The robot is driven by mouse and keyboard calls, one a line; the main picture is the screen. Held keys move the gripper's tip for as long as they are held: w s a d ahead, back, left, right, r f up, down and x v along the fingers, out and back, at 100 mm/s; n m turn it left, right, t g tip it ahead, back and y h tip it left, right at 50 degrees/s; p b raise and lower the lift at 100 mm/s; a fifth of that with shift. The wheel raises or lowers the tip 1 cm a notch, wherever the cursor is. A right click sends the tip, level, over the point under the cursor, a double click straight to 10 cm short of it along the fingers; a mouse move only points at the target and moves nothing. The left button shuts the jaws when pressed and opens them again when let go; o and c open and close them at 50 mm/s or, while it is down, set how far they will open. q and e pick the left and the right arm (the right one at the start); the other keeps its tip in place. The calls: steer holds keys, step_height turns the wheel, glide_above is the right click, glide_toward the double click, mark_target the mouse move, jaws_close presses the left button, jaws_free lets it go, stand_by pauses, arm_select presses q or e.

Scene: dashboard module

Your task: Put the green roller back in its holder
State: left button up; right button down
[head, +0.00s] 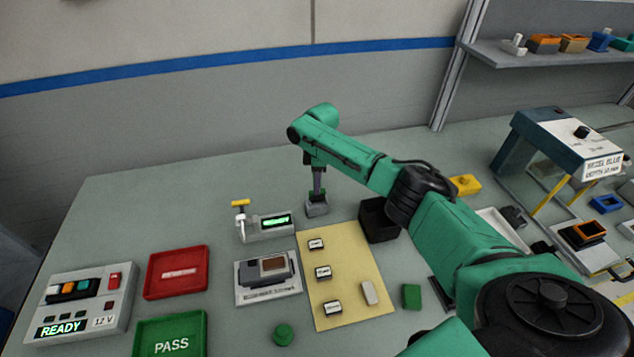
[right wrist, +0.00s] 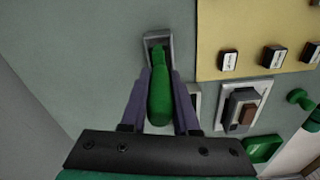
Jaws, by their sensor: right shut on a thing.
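The green roller (right wrist: 160,95) is between the fingers of my right gripper (right wrist: 160,88) in the right wrist view, its narrow end pointing away from the gripper. That end lies at the opening of a small grey holder (right wrist: 148,40); how deep it sits cannot be told. In the head view my right gripper (head: 317,188) points down, right above the grey holder (head: 316,210). A little green (head: 317,196) shows between the fingers and the holder. My right gripper is shut on the roller. My left gripper is not in view.
A black open bin (head: 374,222) stands right of the holder, under my right arm. A tan mat (head: 340,258) with small labelled blocks lies in front. Bare table lies behind and left of the holder.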

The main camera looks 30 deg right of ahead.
steer(key=shift+f+b, duration=1.7)
steer(key=shift+f, duration=0.65)
steer(key=c, duration=0.6)
jaws_free()
steer(key=shift+r, duration=0.1)
steer(key=r+b, duration=0.1)
steer(key=r, duration=0.3)
steer(key=r+b, duration=0.1)
steer(key=r, duration=0.4)
steer(key=r+b, duration=0.1)
steer(key=r, duration=0.4)
steer(key=shift+s+d+r, duration=0.15)
steer(key=shift+d+r, duration=0.05)
steer(key=shift+d, duration=0.05)
steer(key=shift+f, duration=0.1)
